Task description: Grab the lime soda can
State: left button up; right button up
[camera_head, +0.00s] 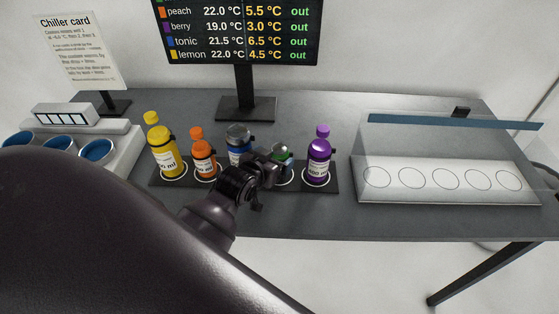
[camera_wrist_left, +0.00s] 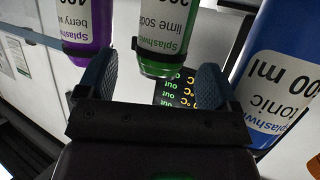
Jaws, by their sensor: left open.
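The lime soda can (camera_head: 282,153) stands in the dark holder strip between the blue and purple containers, mostly hidden by my left gripper (camera_head: 268,167) in the head view. In the left wrist view the green can (camera_wrist_left: 163,62), its label reading "lime soda", shows between the two fingertips of my left gripper (camera_wrist_left: 152,80). The fingers are open, with a visible gap on each side of the can. I cannot tell how deep the can sits between them. My right gripper is not in view.
The purple berry bottle (camera_head: 319,158) and blue tonic container (camera_head: 238,143) stand close on either side. Orange (camera_head: 202,158) and yellow (camera_head: 162,150) bottles stand further left. A clear-lidded chiller (camera_head: 440,160) is at right; a screen (camera_head: 240,30) stands behind.

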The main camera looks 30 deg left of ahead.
pick_arm(q)
jog(key=shift+x, duration=1.95)
jog(key=shift+a, duration=0.1)
jog(key=c, duration=1.1)
jog(key=shift+r, duration=0.15)
jog(key=shift+c, duration=0.2)
